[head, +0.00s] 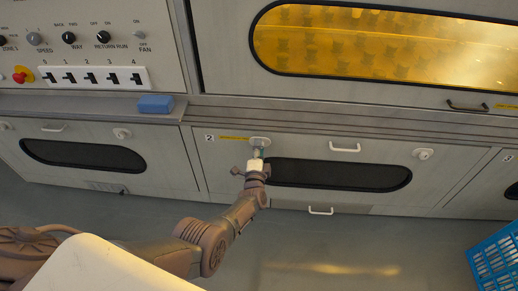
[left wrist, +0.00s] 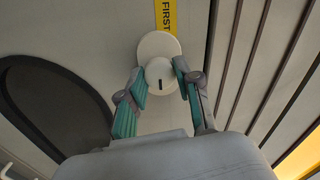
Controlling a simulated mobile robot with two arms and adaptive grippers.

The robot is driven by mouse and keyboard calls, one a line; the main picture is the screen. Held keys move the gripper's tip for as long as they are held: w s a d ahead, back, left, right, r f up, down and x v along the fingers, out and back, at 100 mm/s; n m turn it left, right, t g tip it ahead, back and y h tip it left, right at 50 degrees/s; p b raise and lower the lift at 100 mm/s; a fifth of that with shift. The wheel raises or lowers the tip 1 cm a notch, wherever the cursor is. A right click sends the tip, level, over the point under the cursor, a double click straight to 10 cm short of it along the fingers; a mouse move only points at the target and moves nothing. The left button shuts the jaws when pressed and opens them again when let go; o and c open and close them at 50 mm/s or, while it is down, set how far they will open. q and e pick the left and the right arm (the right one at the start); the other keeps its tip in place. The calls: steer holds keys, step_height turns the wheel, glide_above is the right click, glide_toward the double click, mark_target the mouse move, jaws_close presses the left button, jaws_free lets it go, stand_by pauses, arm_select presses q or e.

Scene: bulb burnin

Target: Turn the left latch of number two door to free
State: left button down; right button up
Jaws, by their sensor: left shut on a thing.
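The number two door (head: 305,140) is a grey panel with a dark oval window (head: 340,175). Its left latch (head: 260,140) is a pale round knob on a plate near the door's top left. My left gripper (head: 258,153) reaches up to this latch from below. In the left wrist view the latch (left wrist: 158,75) is a white knob with a short dark mark, and the gripper's green-padded fingers (left wrist: 160,90) are shut on it from both sides. The right latch (head: 423,154) shows uncovered at the door's other end. My right gripper is not in view.
White handles sit on the door at the top (head: 345,147) and bottom (head: 321,211). A blue block (head: 155,104) lies on the ledge below the switch panel (head: 90,45). A blue crate (head: 496,258) stands on the floor at right. The floor between is clear.

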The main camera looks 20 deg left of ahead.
arm_select(q)
steer(key=shift+d, duration=0.1)
steer(key=c, duration=0.8)
jaws_free()
steer(key=shift+s, duration=0.1)
steer(key=v, duration=0.7)
steer(key=shift+s, duration=0.15)
